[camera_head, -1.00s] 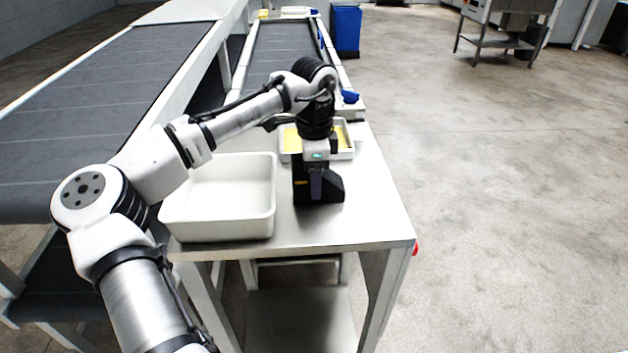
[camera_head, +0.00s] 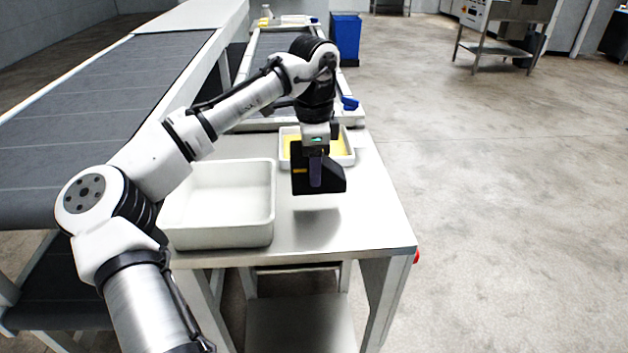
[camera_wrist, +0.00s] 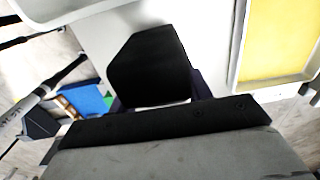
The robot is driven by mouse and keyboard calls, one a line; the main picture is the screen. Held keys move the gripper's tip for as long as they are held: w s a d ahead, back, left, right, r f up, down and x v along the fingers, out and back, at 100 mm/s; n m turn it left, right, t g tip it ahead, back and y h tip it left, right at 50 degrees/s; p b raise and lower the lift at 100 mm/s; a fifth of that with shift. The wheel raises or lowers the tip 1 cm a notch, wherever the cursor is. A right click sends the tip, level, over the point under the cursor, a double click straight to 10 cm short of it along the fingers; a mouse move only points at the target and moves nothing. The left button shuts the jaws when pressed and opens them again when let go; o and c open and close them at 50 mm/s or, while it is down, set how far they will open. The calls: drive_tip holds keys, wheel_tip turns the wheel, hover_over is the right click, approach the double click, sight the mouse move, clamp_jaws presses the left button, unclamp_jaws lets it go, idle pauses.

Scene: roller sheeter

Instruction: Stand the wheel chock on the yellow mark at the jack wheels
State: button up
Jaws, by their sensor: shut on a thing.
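The black wheel chock (camera_head: 331,179) is held by my gripper (camera_head: 315,172) above the steel table, a little clear of its top. The chock also shows in the wrist view (camera_wrist: 150,68), where it is a dark block between the fingers of my gripper (camera_wrist: 155,103). My gripper points down and is shut on the chock. A small yellow patch shows at the chock's left side in the head view. Neither the jack wheels nor a yellow floor mark can be made out in these views.
A white bin (camera_head: 218,226) stands on the steel table (camera_head: 350,225) left of my gripper. A shallow white tray (camera_head: 344,160) with yellow inside lies behind it. Conveyor belts (camera_head: 95,100) run along the left. The floor (camera_head: 500,190) at right is open. A blue bin (camera_head: 345,38) stands farther back.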

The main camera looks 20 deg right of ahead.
wheel_tip(320, 180, up, 16)
drive_tip(key=shift+f, duration=0.15)
